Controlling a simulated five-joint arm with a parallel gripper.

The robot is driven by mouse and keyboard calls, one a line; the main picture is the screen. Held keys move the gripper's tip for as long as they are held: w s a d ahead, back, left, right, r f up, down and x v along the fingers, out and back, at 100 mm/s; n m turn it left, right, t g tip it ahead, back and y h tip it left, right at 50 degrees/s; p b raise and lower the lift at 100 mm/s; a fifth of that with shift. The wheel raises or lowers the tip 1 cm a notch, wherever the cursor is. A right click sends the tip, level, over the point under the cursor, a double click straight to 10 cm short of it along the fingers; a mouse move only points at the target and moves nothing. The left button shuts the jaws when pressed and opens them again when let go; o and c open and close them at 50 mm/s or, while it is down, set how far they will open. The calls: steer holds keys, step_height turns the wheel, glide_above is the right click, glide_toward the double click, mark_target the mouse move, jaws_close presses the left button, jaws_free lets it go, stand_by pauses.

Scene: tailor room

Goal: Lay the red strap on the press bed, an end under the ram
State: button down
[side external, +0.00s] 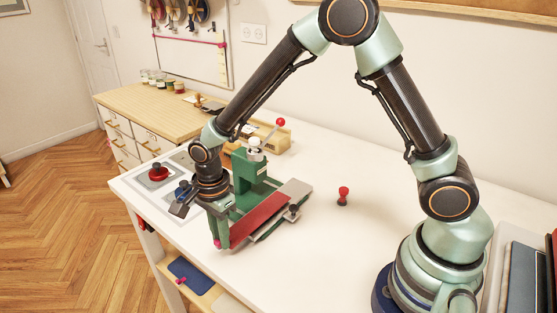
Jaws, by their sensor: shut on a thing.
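The red strap (262,217) lies lengthwise from the front left toward the right, along the front of the green press (247,172). Its right part is at the grey press bed (290,194). Whether it rests flat on the bed or is a little above it, I cannot tell. The fingertips are small and partly hidden. The ram's lower end and the gap below it are hidden by the press body and my gripper.
A red-topped knob (343,195) stands on the white table (330,245) right of the press. A red round item (158,173) and a blue one (184,189) sit at the table's left. A wooden box (272,137) is behind the press. The front right of the table is clear.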

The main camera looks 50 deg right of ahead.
steer(key=shift+f, duration=0.4)
steer(key=c, duration=0.8)
jaws_free()
steer(key=shift+o, duration=0.2)
steer(key=shift+r, duration=0.15)
step_height(320, 180, up, 12)
